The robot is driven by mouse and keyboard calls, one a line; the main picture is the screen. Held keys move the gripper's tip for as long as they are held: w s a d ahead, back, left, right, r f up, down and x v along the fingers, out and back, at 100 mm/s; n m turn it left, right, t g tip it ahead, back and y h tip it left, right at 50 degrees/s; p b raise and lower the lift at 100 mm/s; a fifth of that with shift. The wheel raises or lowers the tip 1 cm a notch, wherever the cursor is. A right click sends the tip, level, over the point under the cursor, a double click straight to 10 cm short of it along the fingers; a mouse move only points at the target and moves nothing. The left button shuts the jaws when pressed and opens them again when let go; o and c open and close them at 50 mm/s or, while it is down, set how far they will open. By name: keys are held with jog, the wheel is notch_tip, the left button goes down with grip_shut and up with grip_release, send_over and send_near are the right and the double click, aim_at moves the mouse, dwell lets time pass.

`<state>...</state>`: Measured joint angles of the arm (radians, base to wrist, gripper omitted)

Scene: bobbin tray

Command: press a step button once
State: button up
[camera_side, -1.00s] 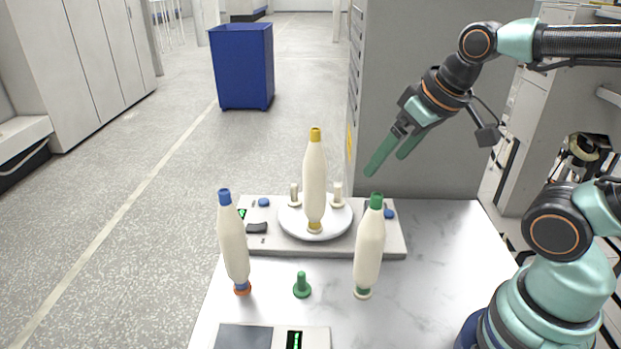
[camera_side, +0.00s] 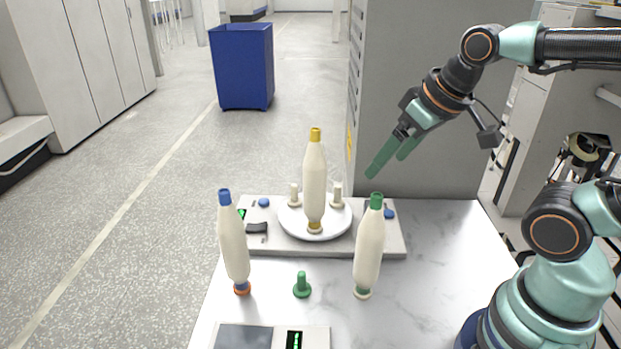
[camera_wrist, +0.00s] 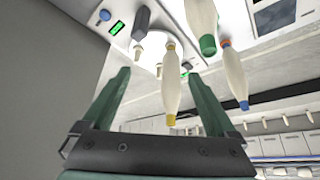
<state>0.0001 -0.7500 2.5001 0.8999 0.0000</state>
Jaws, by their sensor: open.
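Two blue step buttons sit on the grey tray unit (camera_side: 270,246): a left one (camera_side: 264,202) and a right one (camera_side: 389,214), partly behind the green-topped bobbin. A white round plate (camera_side: 290,228) on the unit bears an upright yellow-topped bobbin (camera_side: 314,180) and pale pegs. My gripper (camera_side: 388,165) is open and empty, above and behind the right button, apart from everything. In the wrist view my gripper's two green fingers (camera_wrist: 160,85) stand apart, with the yellow-topped bobbin (camera_wrist: 171,85) seen between them; a blue button (camera_wrist: 105,14) shows at upper left.
A blue-topped bobbin (camera_side: 234,245) and a green-topped bobbin (camera_side: 368,250) stand upright on the marble table (camera_side: 450,260) in front of the unit. A small green peg (camera_side: 302,286) stands between them. A scale-like device (camera_side: 250,338) lies at the front. The table's right side is clear.

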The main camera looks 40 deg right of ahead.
grip_shut()
dwell(1.5)
